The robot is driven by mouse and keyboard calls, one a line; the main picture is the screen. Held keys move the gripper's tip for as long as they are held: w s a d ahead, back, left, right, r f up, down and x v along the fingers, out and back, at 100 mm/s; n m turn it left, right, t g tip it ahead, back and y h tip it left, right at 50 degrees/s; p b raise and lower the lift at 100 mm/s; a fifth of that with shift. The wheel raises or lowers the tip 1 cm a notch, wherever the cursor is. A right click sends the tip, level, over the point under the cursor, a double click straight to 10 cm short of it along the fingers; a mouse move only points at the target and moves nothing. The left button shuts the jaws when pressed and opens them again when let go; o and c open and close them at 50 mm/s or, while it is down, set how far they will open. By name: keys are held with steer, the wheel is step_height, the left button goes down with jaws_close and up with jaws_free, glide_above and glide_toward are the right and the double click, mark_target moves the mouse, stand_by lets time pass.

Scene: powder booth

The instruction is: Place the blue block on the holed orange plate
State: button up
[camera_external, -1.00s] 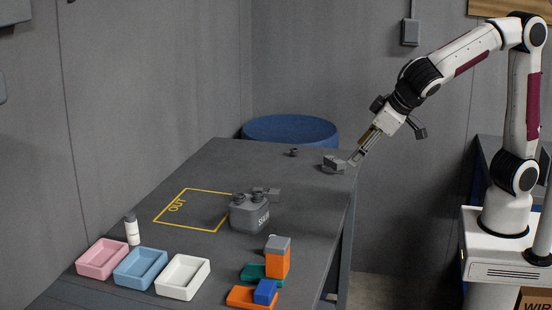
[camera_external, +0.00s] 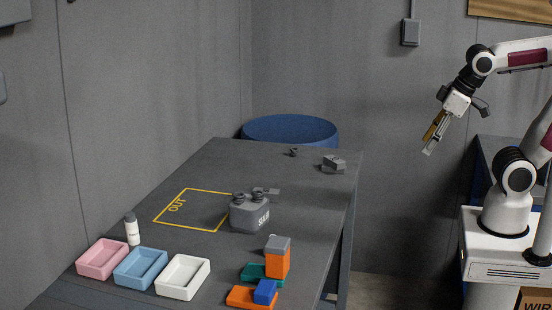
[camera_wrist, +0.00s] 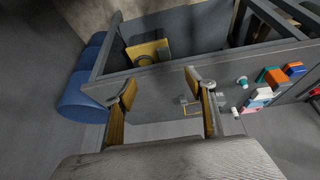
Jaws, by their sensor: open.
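The blue block (camera_external: 265,291) sits on the orange plate (camera_external: 241,297) near the table's front right edge in the external view. The plate's holes are too small to make out. My gripper (camera_external: 427,151) is open and empty, in the air to the right of the table and far from the block and plate. In the wrist view, my gripper's two fingers (camera_wrist: 168,88) stand apart with nothing between them.
Pink (camera_external: 101,259), blue (camera_external: 140,267) and white (camera_external: 183,276) trays and a white bottle (camera_external: 132,230) are at left. A grey container (camera_external: 250,214) stands mid-table. A blue drum (camera_external: 290,130) is behind.

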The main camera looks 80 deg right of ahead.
steer(key=shift+s+f+y, duration=0.2)
steer(key=shift+s+f, duration=0.05)
steer(key=shift+s, duration=0.65)
steer(key=shift+s+f+y, duration=0.2)
steer(key=shift+s, duration=0.65)
